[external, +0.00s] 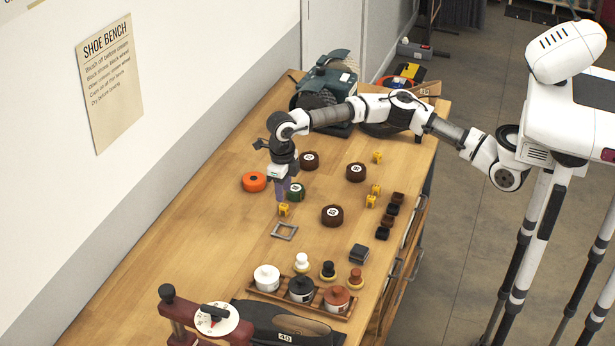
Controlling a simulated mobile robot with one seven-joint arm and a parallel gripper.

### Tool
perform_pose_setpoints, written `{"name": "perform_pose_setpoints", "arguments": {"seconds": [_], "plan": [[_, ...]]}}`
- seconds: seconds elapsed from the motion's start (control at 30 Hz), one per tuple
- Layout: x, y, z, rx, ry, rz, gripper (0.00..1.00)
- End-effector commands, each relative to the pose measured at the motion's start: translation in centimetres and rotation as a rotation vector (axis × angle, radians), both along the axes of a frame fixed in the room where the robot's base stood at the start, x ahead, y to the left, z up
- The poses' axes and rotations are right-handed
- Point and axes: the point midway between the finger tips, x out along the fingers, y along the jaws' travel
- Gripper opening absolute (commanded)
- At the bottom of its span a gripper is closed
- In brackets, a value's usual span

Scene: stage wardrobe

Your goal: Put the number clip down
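My gripper (281,197) points down over the wooden bench, left of its middle. A yellow number clip (284,209) shows right at its fingertips, low over the bench top. The view is too small to tell whether the fingers are closed on this clip or whether it rests on the wood. Other yellow clips stand on the bench: one at the back (377,157) and two close together, the farther (375,189) and the nearer (370,201), right of the middle. A grey square frame (285,231) lies flat just in front of the clip at my gripper.
Brown numbered tins (332,215) stand around. A wooden tray (333,307) of pots is in front. A dark green machine (327,82) stands behind. Bare wood is at left.

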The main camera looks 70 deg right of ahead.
Motion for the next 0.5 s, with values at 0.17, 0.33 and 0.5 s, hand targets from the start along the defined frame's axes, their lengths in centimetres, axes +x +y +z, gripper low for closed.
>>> {"name": "perform_pose_setpoints", "arguments": {"seconds": [0.17,0.33,0.5], "plan": [[0.1,0.0,3.7,0.001,-0.003,-0.001,0.37],[0.1,0.0,6.1,0.000,-0.002,-0.001,0.37],[0.0,0.0,7.0,0.000,0.001,0.000,0.37]]}}
